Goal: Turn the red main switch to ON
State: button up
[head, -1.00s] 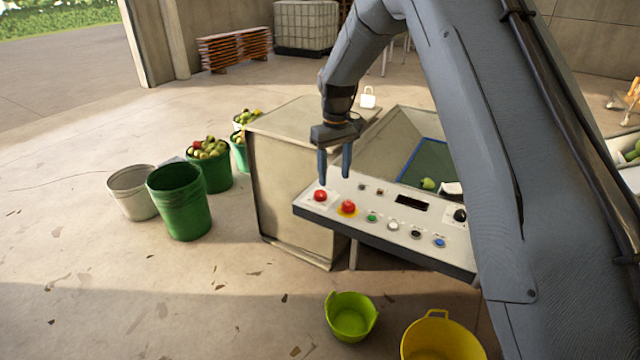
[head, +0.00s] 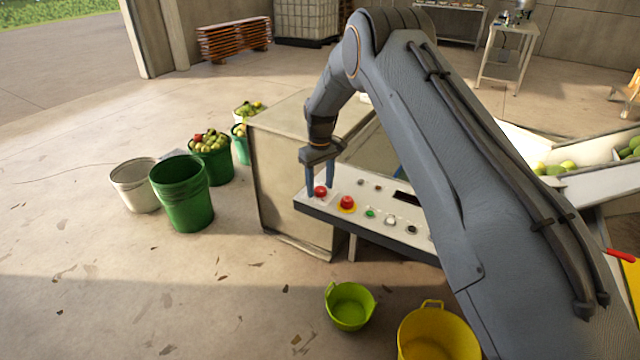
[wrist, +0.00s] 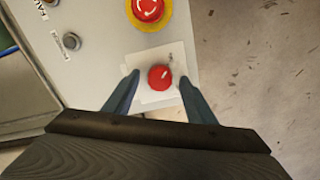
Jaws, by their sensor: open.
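The red main switch (head: 320,191) is a round red knob on a pale square plate at the left end of the control panel (head: 375,224). In the wrist view the switch (wrist: 160,77) shows a small light mark on its face, toward its upper right. My gripper (head: 320,190) is open, with one blue finger on each side of the switch. In the wrist view the gripper's fingers (wrist: 156,88) stand apart from the knob on both sides. I cannot tell whether either finger touches it.
A red emergency stop on a yellow ring (head: 347,203) sits beside the switch; it also shows in the wrist view (wrist: 148,9). Green, white and black buttons continue along the panel. Green (head: 350,306) and yellow (head: 437,335) tubs stand on the floor in front.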

jog(key=shift+f, duration=0.15)
jog(key=c, duration=1)
jog(key=shift+c, duration=0.2)
